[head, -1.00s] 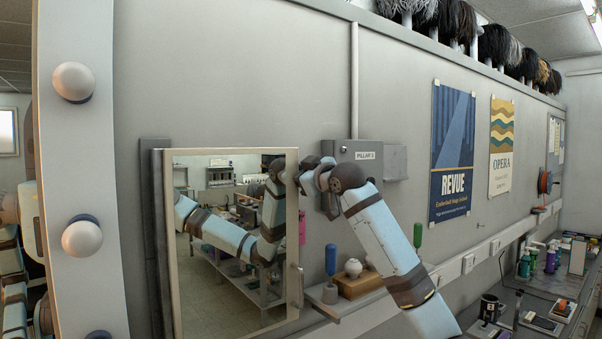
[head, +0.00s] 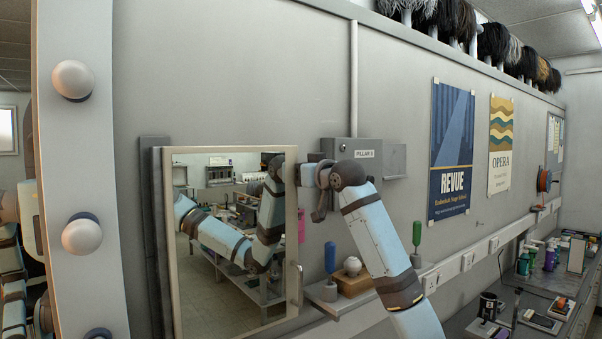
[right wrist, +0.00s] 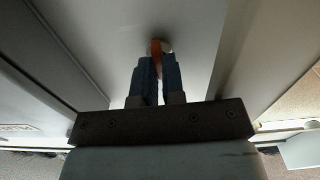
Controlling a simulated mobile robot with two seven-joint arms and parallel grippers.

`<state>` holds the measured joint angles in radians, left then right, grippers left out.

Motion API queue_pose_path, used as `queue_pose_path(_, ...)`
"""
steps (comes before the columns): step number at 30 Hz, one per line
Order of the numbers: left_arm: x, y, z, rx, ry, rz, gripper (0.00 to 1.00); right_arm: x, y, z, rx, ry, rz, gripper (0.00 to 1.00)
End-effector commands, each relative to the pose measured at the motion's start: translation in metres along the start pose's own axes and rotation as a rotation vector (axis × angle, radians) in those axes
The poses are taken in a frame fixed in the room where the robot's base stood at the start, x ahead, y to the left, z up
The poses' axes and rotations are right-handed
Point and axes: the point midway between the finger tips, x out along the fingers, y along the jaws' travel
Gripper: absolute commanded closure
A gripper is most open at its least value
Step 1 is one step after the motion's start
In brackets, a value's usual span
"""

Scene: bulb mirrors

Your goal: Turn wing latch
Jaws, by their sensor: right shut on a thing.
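The wing latch (right wrist: 157,47) shows in the right wrist view as a small orange-brown piece with a pale round end, against a grey panel (right wrist: 190,25). My right gripper (right wrist: 157,68) is shut on it, with its two dark blue fingers on either side. In the head view my right arm reaches in from the lower right, its wrist at the right edge of the swung-out mirror door (head: 291,165). The fingertips and latch are hidden there behind that door. My left gripper is not in view.
A grey box labelled PILLAR 2 (head: 374,147) is right behind my right wrist. Below, a small shelf (head: 333,308) holds a blue-handled tool (head: 330,258) and a wooden block (head: 353,284). A bulb-lined frame (head: 98,190) stands at left. Right, a cluttered counter (head: 480,305).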

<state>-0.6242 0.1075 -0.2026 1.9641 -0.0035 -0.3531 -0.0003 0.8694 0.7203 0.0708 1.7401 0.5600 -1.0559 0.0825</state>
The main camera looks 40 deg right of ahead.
Motion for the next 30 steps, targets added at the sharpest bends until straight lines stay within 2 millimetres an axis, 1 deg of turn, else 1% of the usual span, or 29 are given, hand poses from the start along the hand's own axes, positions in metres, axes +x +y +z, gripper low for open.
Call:
queue_pose_path(5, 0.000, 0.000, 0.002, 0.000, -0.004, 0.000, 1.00, 0.000, 0.001, -0.001, -0.002, 0.002, 0.001, 1.00)
queue_pose_path(6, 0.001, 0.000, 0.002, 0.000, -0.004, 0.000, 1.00, 0.000, 0.001, -0.001, -0.002, 0.002, 0.001, 0.81)
queue_pose_path(7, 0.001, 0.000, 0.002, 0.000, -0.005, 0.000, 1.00, 0.000, 0.001, -0.001, -0.002, 0.002, 0.001, 0.80)
queue_pose_path(14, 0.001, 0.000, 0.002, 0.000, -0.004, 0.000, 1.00, -0.001, 0.000, -0.001, -0.003, 0.001, 0.001, 0.80)
queue_pose_path(17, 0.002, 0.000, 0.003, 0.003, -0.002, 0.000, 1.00, -0.004, 0.000, 0.000, -0.004, 0.002, 0.001, 0.80)
queue_pose_path(20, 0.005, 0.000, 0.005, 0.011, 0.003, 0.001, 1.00, -0.016, 0.001, 0.002, -0.004, 0.002, 0.001, 0.80)
queue_pose_path(23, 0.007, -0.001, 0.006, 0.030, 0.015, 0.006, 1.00, -0.035, 0.000, 0.003, -0.007, 0.004, 0.001, 0.80)
queue_pose_path(26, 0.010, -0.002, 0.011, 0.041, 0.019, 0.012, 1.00, -0.059, 0.000, 0.004, -0.007, 0.004, 0.002, 0.80)
queue_pose_path(30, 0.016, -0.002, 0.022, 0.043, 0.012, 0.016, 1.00, -0.091, 0.000, 0.003, -0.007, 0.004, 0.002, 0.80)
